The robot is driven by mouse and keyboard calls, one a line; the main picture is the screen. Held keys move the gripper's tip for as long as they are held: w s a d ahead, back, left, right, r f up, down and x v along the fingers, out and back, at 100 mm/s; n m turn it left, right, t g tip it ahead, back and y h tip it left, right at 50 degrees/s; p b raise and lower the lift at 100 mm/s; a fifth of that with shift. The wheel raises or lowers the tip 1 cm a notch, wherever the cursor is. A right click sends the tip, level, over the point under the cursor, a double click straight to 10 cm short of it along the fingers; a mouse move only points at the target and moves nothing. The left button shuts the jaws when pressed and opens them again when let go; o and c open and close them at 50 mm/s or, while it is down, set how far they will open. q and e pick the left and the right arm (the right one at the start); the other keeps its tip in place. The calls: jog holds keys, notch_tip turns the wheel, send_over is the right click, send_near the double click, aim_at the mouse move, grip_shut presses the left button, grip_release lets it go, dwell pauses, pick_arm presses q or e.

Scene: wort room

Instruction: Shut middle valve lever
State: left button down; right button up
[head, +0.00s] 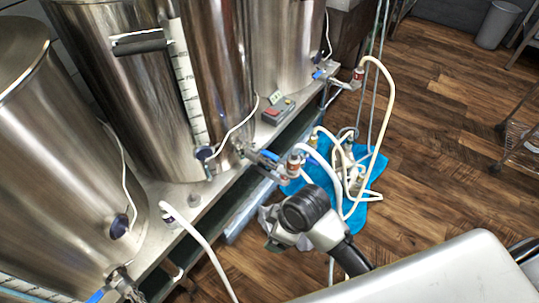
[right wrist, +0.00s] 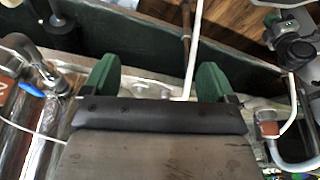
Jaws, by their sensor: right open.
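In the head view the middle valve (head: 251,153) sticks out from the foot of the middle steel kettle (head: 150,90). Its blue lever (head: 270,155) lies close along the pipe, which ends in a reddish fitting (head: 294,164) with a white hose. My right gripper (head: 267,229) is below and in front of this valve, apart from it. In the right wrist view its two green fingers (right wrist: 157,80) are spread with nothing held between them. A blue lever (right wrist: 29,88) shows at left there and a reddish fitting (right wrist: 268,126) at right; I cannot tell which valve each belongs to.
More kettles stand at left (head: 50,170) and back right (head: 285,45) on the metal stand (head: 228,192). A red-buttoned control box (head: 278,111) sits on it. White hoses and fittings lie over a blue cloth (head: 375,172). The wooden floor (head: 440,130) at right is mostly clear.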

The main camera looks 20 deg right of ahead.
jog(key=w+a+r+n+g, duration=0.1)
jog(key=w+a+r+n, duration=0.15)
jog(key=w+n, duration=0.45)
notch_tip(320, 180, up, 9)
jog(key=n+g+h, duration=0.2)
jog(key=n+h, duration=0.1)
jog(key=n, duration=0.5)
send_over(270, 154)
notch_tip(270, 154, down, 10)
jog(key=shift+r+b, duration=0.1)
jog(key=shift+b, duration=0.85)
jog(key=shift+f, duration=0.5)
pick_arm(q)
jog(key=w, duration=0.1)
jog(key=w+r, duration=0.1)
jog(key=w, duration=0.1)
jog(key=w+d+r, duration=0.1)
jog(key=shift+w+r, duration=0.15)
jog(key=shift+w, duration=0.25)
